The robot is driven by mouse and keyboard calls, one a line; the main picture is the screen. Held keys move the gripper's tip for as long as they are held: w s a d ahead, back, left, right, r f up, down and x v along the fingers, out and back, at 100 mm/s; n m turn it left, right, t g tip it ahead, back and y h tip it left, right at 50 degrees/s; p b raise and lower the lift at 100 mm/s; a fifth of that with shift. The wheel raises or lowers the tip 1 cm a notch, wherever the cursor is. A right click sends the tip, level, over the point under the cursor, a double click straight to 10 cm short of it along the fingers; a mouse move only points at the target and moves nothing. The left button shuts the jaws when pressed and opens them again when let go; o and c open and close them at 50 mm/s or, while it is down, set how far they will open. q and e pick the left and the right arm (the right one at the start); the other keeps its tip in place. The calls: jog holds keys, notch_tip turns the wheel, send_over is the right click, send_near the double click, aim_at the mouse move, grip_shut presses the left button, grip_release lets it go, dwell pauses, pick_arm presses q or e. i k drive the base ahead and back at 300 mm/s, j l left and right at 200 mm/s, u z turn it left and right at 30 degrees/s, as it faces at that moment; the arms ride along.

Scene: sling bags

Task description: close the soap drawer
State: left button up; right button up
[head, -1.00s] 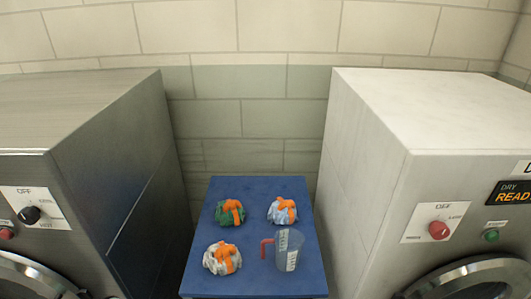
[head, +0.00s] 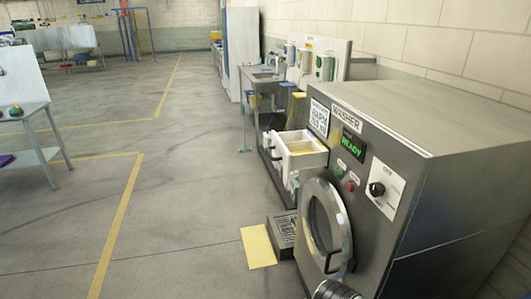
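The soap drawer (head: 309,160) is a white, open-topped box, pulled out from the upper left part of the grey washer (head: 455,125). Some yellow shows inside the drawer, but I cannot tell what it is. A dark handle is on the drawer's front face. The washer's round door (head: 322,222) looks shut, and its green display reads READY. Neither of my grippers is in view. Only a ringed piece at the bottom edge, which looks like part of my arm, shows near the washer door.
A dark low box (head: 283,232) and a yellow floor patch (head: 258,247) lie in front of the washer. A sink bench (head: 262,77) stands beyond the drawer. A table (head: 22,110) is at the far left. The grey floor between is clear.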

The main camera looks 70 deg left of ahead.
aim_at(294, 150)
jog(key=u, duration=2.3)
jog(key=i+j, duration=0.25)
jog(key=i, duration=0.15)
jog(key=i+j, duration=0.25)
jog(key=i, duration=0.2)
jog(key=z, duration=0.05)
